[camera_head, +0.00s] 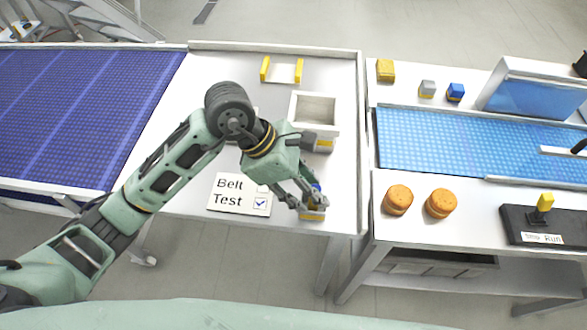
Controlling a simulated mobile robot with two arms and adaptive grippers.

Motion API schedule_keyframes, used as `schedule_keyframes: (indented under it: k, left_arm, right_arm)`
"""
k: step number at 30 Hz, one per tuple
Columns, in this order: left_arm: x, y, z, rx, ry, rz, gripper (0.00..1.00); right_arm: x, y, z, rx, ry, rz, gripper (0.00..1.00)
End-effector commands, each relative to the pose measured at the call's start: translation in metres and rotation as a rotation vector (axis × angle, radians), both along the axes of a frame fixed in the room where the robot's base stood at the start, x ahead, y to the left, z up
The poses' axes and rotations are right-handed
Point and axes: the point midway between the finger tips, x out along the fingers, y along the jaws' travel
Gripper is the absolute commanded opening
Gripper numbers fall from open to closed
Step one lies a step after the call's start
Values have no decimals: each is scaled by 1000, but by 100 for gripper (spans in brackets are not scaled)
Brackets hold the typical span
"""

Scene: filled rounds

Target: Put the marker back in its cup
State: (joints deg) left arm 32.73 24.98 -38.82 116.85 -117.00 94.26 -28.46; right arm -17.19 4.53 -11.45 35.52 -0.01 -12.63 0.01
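The "Belt Test" card (233,198) lies on the white table, with a tick in its lower box; my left arm partly covers its upper area. A small yellow and grey cup-like holder (313,215) stands right of the card, near the table's front edge. My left gripper (306,201) points down at this holder, its fingers over its top. A bit of blue (316,187), perhaps the marker, shows by the fingers. The fingers hide most of it, so I cannot tell whether they grip it or whether it stands in the holder. My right gripper is out of view.
A yellow-ended holder (283,70) is farther back. A dark blue belt (80,95) is left; orange rounds (398,199) and a lever (545,202) are right.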

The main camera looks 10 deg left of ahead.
Motion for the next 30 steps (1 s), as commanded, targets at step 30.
schedule_keyframes:
  k: [30]
  left_arm:
    - [-2, 58, 93, 1, -2, 1, 37]
  right_arm:
    - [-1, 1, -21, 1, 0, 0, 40]
